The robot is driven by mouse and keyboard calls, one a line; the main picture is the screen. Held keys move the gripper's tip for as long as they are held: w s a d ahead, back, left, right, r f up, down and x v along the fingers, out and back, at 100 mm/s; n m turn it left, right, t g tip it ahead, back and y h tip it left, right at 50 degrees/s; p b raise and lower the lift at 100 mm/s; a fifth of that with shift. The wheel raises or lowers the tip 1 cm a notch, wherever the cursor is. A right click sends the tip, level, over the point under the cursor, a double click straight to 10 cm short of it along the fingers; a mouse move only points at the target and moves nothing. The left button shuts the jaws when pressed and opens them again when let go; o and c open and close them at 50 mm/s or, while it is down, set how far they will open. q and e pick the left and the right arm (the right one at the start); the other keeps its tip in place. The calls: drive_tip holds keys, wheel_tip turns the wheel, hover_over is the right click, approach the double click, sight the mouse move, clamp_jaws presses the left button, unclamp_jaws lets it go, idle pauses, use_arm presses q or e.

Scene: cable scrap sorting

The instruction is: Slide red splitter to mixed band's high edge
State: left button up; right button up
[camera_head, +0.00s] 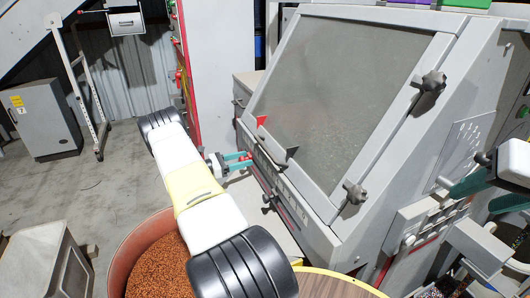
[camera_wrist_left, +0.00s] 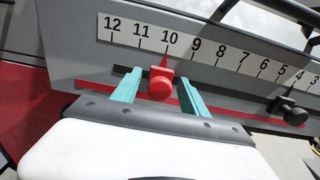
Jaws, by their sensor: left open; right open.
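The red splitter's round knob (camera_wrist_left: 160,86) sits on a slot below a white number scale (camera_wrist_left: 215,53); its thin red pointer stands at about 10. A red triangular flag (camera_head: 262,121) shows behind the sloped window in the head view. My left gripper (camera_head: 246,158) is open, its teal fingers on either side of the red knob; in the left wrist view (camera_wrist_left: 160,77) gaps show between knob and fingers. A black knob (camera_wrist_left: 289,110) sits further right, its pointer near 4, with a dark flag (camera_head: 291,152) in the window. My right gripper (camera_head: 492,190) is open at the right edge.
The machine's sloped window (camera_head: 335,85) has dark clamp knobs (camera_head: 355,192) along its right side. A reddish barrel (camera_head: 118,270) of orange-brown granules stands below my left arm. A grey cabinet (camera_head: 45,120) stands far left. The slot between the red and black knobs is clear.

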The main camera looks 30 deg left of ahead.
use_arm(q)
clamp_jaws()
idle(1.4)
